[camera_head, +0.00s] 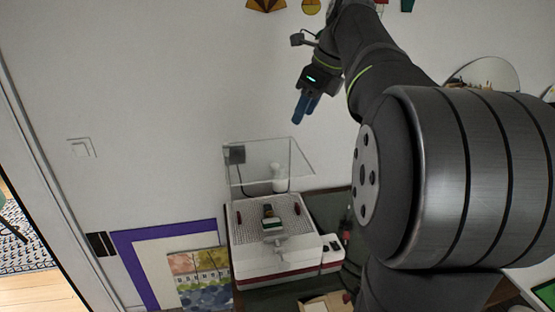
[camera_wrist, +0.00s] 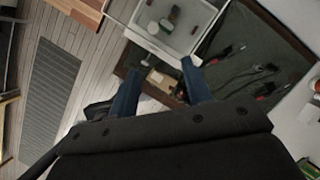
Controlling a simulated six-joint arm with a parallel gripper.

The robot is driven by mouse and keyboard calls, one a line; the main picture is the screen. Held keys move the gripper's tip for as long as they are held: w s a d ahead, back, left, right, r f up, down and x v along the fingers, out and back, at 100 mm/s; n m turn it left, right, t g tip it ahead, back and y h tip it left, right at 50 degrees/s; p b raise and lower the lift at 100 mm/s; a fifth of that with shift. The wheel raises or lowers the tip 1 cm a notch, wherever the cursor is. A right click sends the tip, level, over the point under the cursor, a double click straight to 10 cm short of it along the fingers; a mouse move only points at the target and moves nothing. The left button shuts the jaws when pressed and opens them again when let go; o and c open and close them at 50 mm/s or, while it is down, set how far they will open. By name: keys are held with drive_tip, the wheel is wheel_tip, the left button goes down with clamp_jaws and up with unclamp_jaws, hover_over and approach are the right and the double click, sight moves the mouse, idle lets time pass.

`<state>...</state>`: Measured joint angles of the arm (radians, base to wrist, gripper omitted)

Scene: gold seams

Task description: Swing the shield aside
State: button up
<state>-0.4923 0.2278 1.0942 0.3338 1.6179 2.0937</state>
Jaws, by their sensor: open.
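The clear shield (camera_head: 255,160) is a see-through box-like cover with thin pale edges, at the back of the white machine (camera_head: 260,264) in the head view. I cannot tell exactly how far it reaches over the machine's perforated top. My gripper (camera_head: 304,110) has blue fingers and is high above the shield, a little to its right in the picture, apart from it. It is open and empty. In the wrist view my gripper (camera_wrist: 162,86) shows its two fingers spread, with the machine (camera_wrist: 165,47) beyond them near the top edge. The shield is not clear there.
A small dark-and-pale item (camera_head: 270,215) sits on the machine's top. A white object (camera_head: 279,178) shows through the shield. A purple-framed picture (camera_head: 128,258) leans left of the machine. The dark table (camera_head: 330,203) carries red-tipped tools (camera_wrist: 268,90) and an open cardboard box (camera_wrist: 160,81).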

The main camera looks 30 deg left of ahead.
drive_tip(key=s+r, duration=0.1)
approach(275, 165)
drive_tip(key=x, duration=0.8)
clamp_jaws()
